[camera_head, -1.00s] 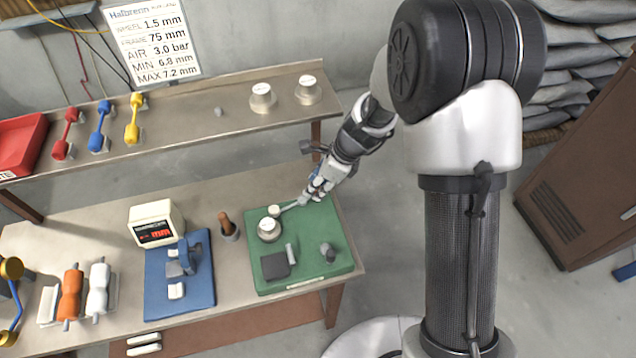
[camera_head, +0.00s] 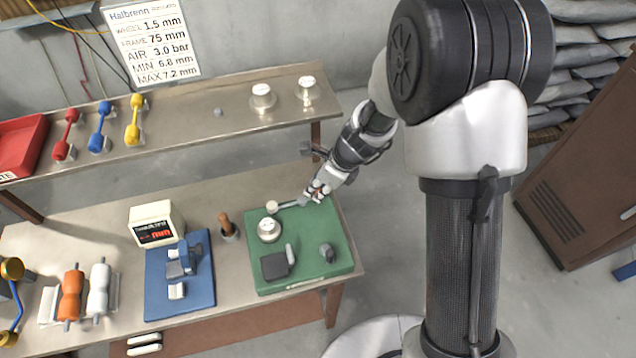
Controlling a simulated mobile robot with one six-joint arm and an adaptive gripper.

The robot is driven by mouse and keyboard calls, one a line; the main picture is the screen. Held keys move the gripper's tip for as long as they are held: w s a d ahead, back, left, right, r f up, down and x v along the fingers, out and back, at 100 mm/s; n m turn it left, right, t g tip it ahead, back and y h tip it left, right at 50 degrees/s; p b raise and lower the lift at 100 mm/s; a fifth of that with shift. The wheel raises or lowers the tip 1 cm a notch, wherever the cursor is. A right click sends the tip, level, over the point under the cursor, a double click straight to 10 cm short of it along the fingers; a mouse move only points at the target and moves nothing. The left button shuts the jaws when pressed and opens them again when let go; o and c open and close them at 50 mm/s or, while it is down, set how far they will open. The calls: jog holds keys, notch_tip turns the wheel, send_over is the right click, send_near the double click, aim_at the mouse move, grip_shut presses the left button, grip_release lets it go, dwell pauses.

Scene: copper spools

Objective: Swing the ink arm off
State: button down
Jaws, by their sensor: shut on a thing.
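The ink arm (camera_head: 290,204) is a grey bar at the back of the green mat (camera_head: 326,239), with a pale round knob (camera_head: 271,207) at its left end. My gripper (camera_head: 314,194) is shut on the bar's right end, above the mat's back edge. The fingers partly hide that end. A silver round piece with a white top (camera_head: 269,230) stands on the mat in front of the knob. The knob end lies behind it, and a small gap seems to show between them.
The mat also holds a dark square block (camera_head: 274,266), a small grey bar (camera_head: 290,254) and a dark knob (camera_head: 327,252). Left of it are a brown-handled tool (camera_head: 226,226) and a blue mat (camera_head: 206,290) with a grey fixture. A raised shelf (camera_head: 185,119) runs behind.

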jog(key=shift+s+m, duration=0.15)
jog(key=shift+m, duration=0.25)
jog(key=c, duration=1.4)
grip_release()
jog(key=shift+v, duration=6)
jog(key=shift+s, duration=0.15)
